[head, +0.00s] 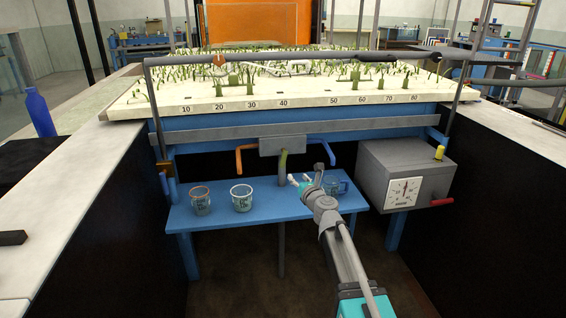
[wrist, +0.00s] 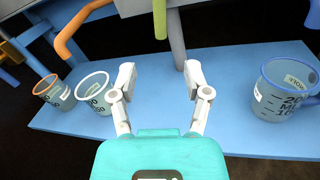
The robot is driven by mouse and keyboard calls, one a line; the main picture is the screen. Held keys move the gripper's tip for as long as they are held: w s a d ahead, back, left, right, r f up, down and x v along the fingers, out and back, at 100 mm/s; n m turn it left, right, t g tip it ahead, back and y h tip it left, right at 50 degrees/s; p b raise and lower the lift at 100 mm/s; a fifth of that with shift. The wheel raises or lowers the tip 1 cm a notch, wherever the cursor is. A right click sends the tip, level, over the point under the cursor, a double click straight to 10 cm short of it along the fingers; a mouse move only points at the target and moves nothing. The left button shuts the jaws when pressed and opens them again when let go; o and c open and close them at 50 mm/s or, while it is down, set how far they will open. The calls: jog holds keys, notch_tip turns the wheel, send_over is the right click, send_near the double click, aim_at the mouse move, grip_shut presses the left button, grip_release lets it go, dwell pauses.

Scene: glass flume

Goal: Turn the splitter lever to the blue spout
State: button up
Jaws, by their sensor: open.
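The splitter is a grey box (head: 283,146) below the flume's front. Its olive-green lever (head: 284,161) hangs nearly straight down, between the orange spout (head: 239,158) on the left and the dull blue spout (head: 327,150) on the right. In the wrist view the lever (wrist: 160,18) is at the top middle, with the orange spout (wrist: 76,32) to its left. My gripper (head: 300,180) is open and empty, below and right of the lever in the head view. In the wrist view the lever is beyond the open fingertips (wrist: 160,76), apart from them.
A blue bench (head: 262,212) carries an orange-rimmed beaker (head: 201,202), a white-rimmed beaker (head: 242,199) and a blue-handled beaker (head: 334,187), partly behind my gripper. A grey post (wrist: 177,42) stands behind the lever. A grey gauge box (head: 405,172) is at the right.

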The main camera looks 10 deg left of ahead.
aim_at(284, 161)
jog(key=x, duration=1.3)
jog(key=shift+w+a, duration=0.15)
jog(key=shift+w, duration=0.2)
